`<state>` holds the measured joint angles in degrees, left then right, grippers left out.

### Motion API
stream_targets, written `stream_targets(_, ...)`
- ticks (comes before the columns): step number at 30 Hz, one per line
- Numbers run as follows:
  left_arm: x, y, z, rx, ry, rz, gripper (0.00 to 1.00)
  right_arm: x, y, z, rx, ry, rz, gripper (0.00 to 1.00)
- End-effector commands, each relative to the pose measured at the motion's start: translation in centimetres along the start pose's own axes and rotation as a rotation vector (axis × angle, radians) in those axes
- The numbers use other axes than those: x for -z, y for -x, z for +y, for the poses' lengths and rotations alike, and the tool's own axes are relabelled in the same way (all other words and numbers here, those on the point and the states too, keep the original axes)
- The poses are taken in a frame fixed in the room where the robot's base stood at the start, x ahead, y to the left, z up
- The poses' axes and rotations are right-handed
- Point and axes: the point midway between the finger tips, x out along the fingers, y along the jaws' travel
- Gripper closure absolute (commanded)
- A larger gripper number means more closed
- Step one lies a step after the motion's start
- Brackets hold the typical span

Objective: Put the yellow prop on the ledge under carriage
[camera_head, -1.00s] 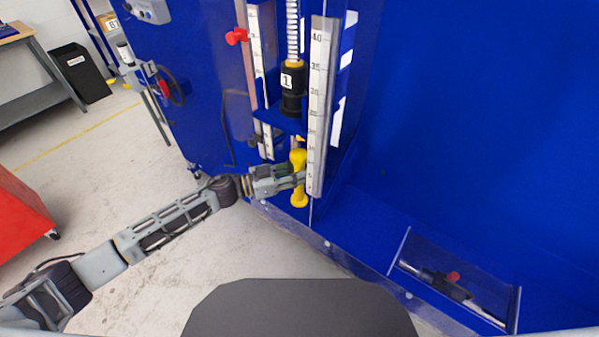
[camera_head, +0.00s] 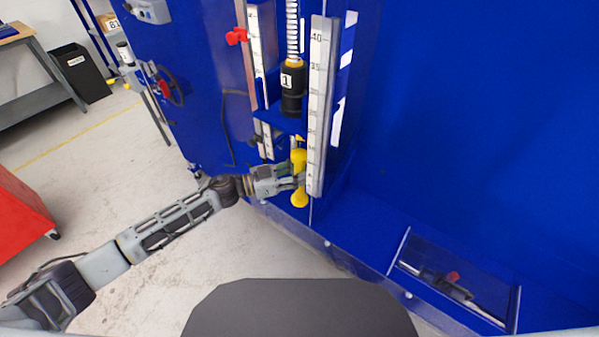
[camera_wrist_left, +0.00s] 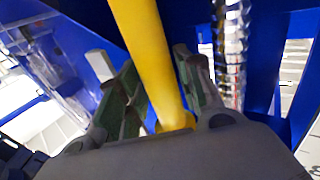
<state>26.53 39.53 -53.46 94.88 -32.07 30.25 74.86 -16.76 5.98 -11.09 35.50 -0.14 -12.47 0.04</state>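The yellow prop (camera_head: 299,198) stands upright at the front of the blue rig, its wide top and lower end showing in the head view. It stands below the blue carriage (camera_head: 284,121). I cannot tell whether the two touch, and the ledge under its foot is not clear. My left gripper (camera_head: 297,177) is around the prop's middle, with its fingers spread. In the left wrist view the prop's yellow shaft (camera_wrist_left: 148,50) runs between the fingers, with a gap beside the left finger and the right finger close to it. My right gripper is not in view.
A black cylinder marked 1 (camera_head: 292,85) and a spring are above the carriage. A white scale (camera_head: 319,100) stands close right of my left gripper. A red knob (camera_head: 237,36) is at upper left. A clear-covered recess (camera_head: 455,285) lies at lower right.

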Motion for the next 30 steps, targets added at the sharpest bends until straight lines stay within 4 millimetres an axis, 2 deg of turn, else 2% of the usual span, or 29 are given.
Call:
stream_targets(4, 0.3, 0.0, 0.0, 0.0, -0.001, 0.0, 0.64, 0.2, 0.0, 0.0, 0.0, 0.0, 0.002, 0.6)
stream_targets(11, 0.2, 1.4, -0.1, 0.002, 0.001, -0.001, 0.64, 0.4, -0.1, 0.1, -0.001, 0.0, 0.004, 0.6)
stream_targets(30, 0.1, 8.2, 0.0, 0.0, 0.0, -0.001, 0.64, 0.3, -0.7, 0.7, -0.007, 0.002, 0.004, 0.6)
